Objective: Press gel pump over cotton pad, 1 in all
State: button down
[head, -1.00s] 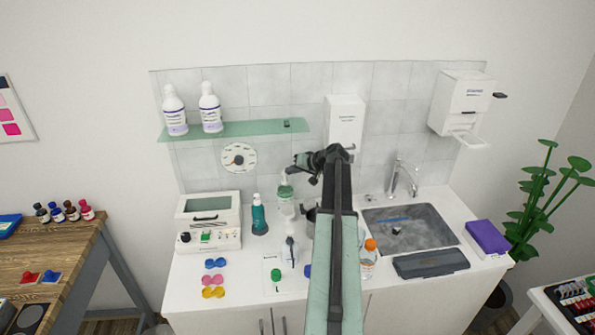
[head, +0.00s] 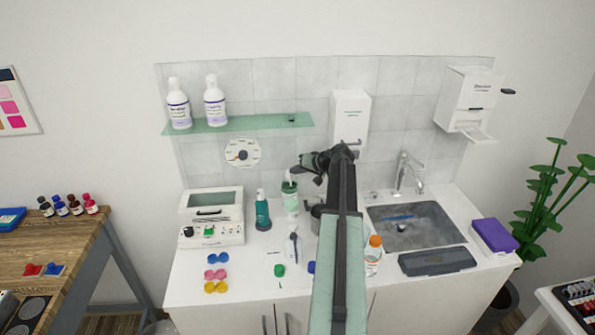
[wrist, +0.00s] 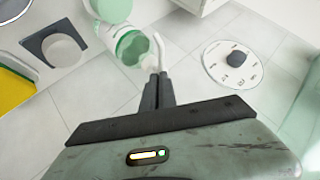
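A pale green and white pump bottle (head: 290,201) stands at the back of the white counter, below my gripper (head: 294,170). In the wrist view the bottle (wrist: 130,46), with a green band and a white curved spout, lies just beyond my gripper (wrist: 155,82). The two dark fingers are together, with nothing seen between them. The fingertips are close to the spout; I cannot tell whether they touch. A teal pump bottle (head: 262,213) stands to the left. I cannot pick out a cotton pad for certain.
A white machine (head: 212,222) stands at the left, with coloured lens-like cases (head: 215,273) in front. A dark pot (head: 316,213) and the sink (head: 415,228) are to the right. A glass shelf (head: 255,123) with two bottles is above. A dial (head: 242,153) is on the wall.

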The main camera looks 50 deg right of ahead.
jog(key=w+d+r+p+v, duration=0.1)
jog(key=p+v, duration=0.7)
jog(key=v, duration=0.4)
jog(key=shift+s+d+r, duration=0.2)
jog(key=shift+d+r, duration=0.2)
jog(key=shift+r, duration=0.1)
jog(key=shift+w, duration=0.1)
